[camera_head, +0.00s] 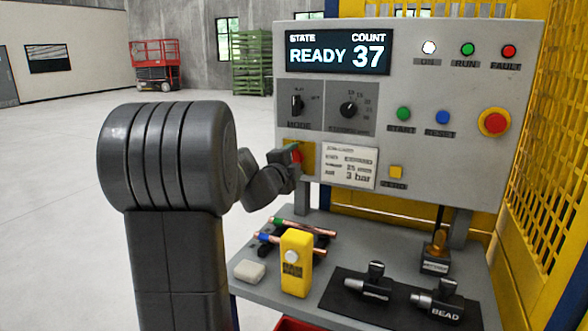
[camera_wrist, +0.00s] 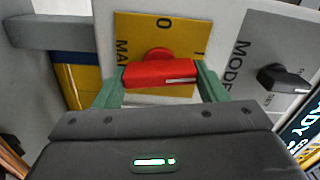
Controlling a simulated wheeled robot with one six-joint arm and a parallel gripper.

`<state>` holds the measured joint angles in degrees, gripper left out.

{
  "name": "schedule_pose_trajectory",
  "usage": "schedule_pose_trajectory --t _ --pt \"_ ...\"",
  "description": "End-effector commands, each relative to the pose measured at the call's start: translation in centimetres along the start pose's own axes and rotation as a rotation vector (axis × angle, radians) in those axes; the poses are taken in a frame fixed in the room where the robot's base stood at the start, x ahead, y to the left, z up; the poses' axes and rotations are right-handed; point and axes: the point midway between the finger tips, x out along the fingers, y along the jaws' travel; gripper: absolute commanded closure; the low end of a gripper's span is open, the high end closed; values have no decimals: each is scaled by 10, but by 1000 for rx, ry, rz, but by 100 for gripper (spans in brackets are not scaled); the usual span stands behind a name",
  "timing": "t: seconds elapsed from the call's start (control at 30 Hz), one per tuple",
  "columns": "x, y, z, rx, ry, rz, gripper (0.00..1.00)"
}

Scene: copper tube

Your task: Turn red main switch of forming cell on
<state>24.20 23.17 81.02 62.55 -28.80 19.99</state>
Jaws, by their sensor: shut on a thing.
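The red main switch handle (camera_wrist: 160,73) sits on a yellow plate (camera_wrist: 140,28) with an "O" at its top and part of an "I" at its right in the wrist view. The handle lies nearly level there, its white mark at the right end, on the "I" side. My gripper (camera_wrist: 160,80) is shut on the handle, with one green finger at each end. In the head view my gripper (camera_head: 292,156) is at the yellow plate (camera_head: 307,158) on the panel's lower left, and covers part of the red switch (camera_head: 296,156).
The panel display (camera_head: 338,53) reads READY, count 37, and the ON lamp (camera_head: 429,47) looks white. The mode knob (camera_head: 297,104) is just above the switch. Below stands a bench (camera_head: 335,287) with copper tubes (camera_head: 303,226) and a yellow box (camera_head: 296,265). A yellow mesh guard (camera_head: 545,110) stands right.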

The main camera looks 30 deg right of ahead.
Motion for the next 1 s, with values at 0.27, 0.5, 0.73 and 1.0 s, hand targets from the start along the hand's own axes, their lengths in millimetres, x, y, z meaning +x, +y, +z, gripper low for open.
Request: schedule_pose_trajectory --t 0.27,0.5,0.73,1.0 --pt "0 1 0 142 1 -1 57" --pt "0 1 0 195 1 -1 57" --pt "0 1 0 204 1 0 57" --pt "0 1 0 204 1 0 25"
